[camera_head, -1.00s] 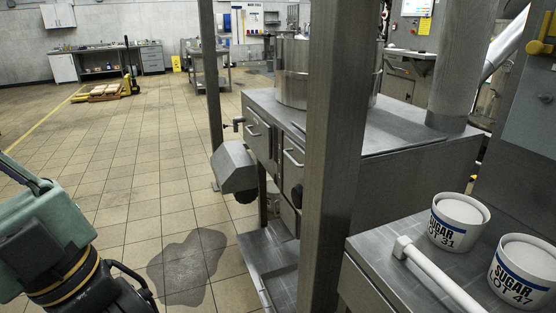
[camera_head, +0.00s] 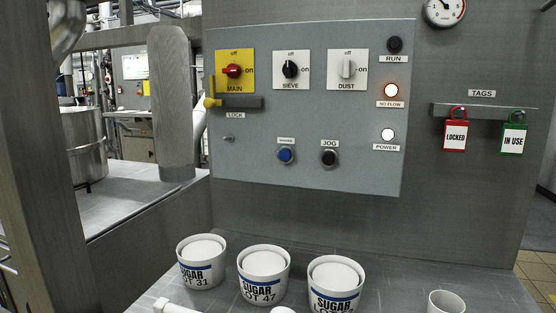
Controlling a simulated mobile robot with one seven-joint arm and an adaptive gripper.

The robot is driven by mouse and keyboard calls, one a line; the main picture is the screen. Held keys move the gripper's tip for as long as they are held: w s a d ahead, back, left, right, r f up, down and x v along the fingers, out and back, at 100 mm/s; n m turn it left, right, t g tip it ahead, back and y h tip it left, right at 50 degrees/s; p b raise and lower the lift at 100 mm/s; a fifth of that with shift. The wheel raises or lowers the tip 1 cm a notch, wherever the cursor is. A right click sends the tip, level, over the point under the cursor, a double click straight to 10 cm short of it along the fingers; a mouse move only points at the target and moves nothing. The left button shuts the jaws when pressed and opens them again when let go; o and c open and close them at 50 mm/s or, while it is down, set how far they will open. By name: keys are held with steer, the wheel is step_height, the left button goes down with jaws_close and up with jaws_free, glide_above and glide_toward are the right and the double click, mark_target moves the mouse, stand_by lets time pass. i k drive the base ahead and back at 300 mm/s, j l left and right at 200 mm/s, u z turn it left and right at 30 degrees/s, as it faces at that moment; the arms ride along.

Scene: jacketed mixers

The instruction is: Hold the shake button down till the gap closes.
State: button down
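A grey control panel (camera_head: 370,120) faces me in the head view. A blue push button (camera_head: 286,155) sits low on it under a small label too blurred to read surely; it may be the shake button. A black button (camera_head: 329,157) labelled JOG is just to its right. Nothing touches either button. I cannot make out the gap in this view. My gripper is out of view.
Several tubs, including a SUGAR LOT 47 tub (camera_head: 263,273), stand on the bench below. A yellow-and-grey lever (camera_head: 235,102) juts from the panel's left.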

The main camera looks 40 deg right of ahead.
mark_target(285, 155)
steer(key=k+l, duration=0.1)
steer(key=k, duration=0.55)
steer(key=k+l, duration=0.15)
steer(key=k, duration=0.5)
steer(key=z, duration=1.55)
steer(key=i+j, duration=0.75)
steer(key=i, duration=0.1)
